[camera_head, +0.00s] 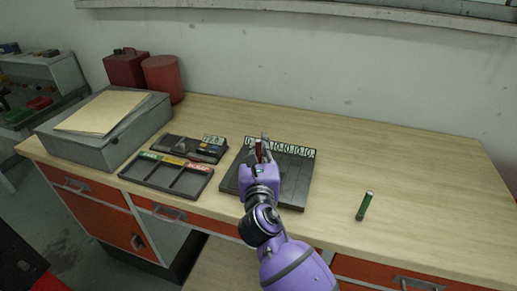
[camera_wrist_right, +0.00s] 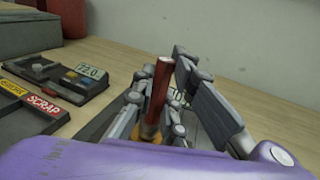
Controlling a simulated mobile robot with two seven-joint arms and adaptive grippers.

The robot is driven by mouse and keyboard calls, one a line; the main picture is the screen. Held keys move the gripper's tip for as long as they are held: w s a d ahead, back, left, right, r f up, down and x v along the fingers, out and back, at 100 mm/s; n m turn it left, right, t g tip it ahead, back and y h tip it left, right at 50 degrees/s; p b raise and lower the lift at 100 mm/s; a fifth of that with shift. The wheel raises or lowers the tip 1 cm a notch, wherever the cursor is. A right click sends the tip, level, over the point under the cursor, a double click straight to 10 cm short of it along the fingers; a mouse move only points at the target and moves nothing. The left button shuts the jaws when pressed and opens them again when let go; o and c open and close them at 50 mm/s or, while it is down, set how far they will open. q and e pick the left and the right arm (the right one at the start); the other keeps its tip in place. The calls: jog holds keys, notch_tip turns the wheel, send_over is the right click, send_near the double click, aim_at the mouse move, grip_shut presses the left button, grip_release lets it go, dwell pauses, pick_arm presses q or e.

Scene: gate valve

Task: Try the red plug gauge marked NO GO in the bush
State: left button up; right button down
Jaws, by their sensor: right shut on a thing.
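My right gripper (camera_head: 260,158) is shut on the red plug gauge (camera_wrist_right: 160,90), which stands roughly upright between the fingers. A little of the red gauge also shows in the head view (camera_head: 259,149). In the wrist view a brass-coloured ring, which looks like the bush (camera_wrist_right: 149,134), shows at the gauge's lower end, partly hidden by the fingers. I cannot tell whether the gauge's end is in the bore or only above it. The NO GO mark cannot be read. My left gripper is not in view.
A dark grooved plate (camera_head: 296,180) lies under my right gripper. A sorting tray (camera_head: 190,186) with coloured labels, a gauge unit with a display (camera_head: 212,143) and a grey box (camera_head: 95,139) are at left. The right bench is mostly clear.

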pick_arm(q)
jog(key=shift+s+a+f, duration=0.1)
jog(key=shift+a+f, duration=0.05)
pick_arm(e)
jog(key=shift+f, duration=0.2)
jog(key=shift+f, duration=0.15)
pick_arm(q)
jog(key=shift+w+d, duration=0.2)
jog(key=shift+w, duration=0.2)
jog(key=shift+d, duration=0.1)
pick_arm(e)
jog(key=shift+f, duration=0.1)
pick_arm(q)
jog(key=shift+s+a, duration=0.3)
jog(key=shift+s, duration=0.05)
pick_arm(e)
jog(key=shift+r, duration=0.35)
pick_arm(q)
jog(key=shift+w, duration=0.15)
pick_arm(e)
jog(key=shift+a+r, duration=0.1)
jog(key=shift+r, duration=0.05)
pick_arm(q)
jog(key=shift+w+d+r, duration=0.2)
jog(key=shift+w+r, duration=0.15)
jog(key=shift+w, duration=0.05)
